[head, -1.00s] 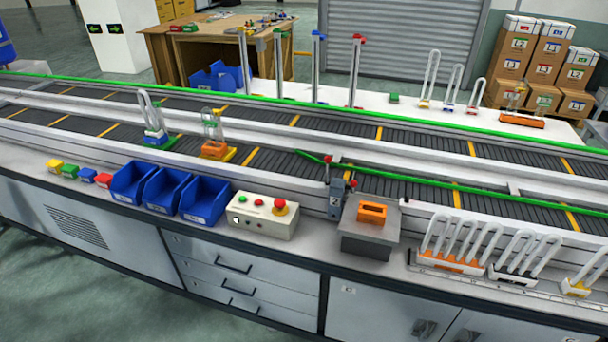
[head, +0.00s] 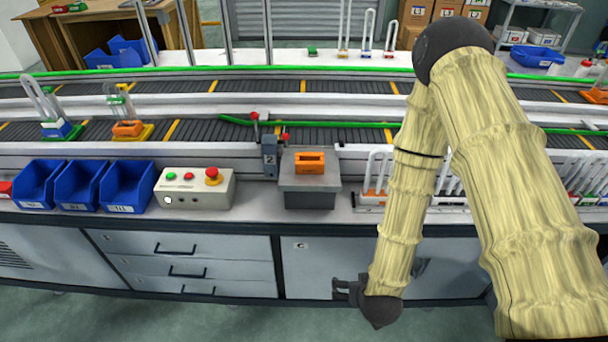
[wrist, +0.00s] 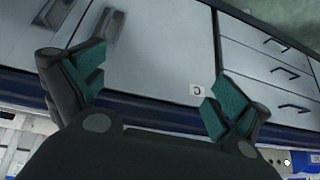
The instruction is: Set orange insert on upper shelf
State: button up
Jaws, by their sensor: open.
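An orange insert (head: 310,162) with a dark slot sits on top of a grey block (head: 310,200) at the counter's edge, in the middle of the head view. Another orange piece (head: 127,128) sits in a yellow carrier on the near conveyor at the left. My gripper (head: 342,289) hangs low in front of the cabinet doors, below and to the right of the grey block. In the wrist view my gripper (wrist: 162,80) is open and empty, with its green-padded fingers wide apart before the cabinet fronts. I cannot tell which surface is the upper shelf.
A control box (head: 195,188) with buttons and blue bins (head: 125,187) stand left of the grey block. Racks with white loops (head: 372,190) are to its right, partly behind my arm. The conveyors (head: 330,88) run behind. A shelf unit (head: 540,5) stands at the back right.

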jog(key=w+a+r+t+b, duration=0.3)
jog(key=w+a+r, duration=0.1)
jog(key=w, duration=0.3)
jog(key=w+a+r+t+b, duration=0.25)
jog(key=w+a+r, duration=0.2)
jog(key=w, duration=0.25)
jog(key=t+b, duration=0.3)
jog(key=t, duration=0.2)
send_near(310, 164)
jog(key=shift+w+a+f, duration=0.15)
jog(key=shift+w+f, duration=0.05)
jog(key=shift+w, duration=0.25)
jog(key=w, duration=0.4)
jog(key=shift+w+a+r+p, duration=0.1)
jog(key=shift+p, duration=0.3)
jog(key=shift+w+p, duration=0.4)
jog(key=shift+w, duration=2.8)
jog(key=c, duration=1.2)
jog(key=shift+c, duration=0.2)
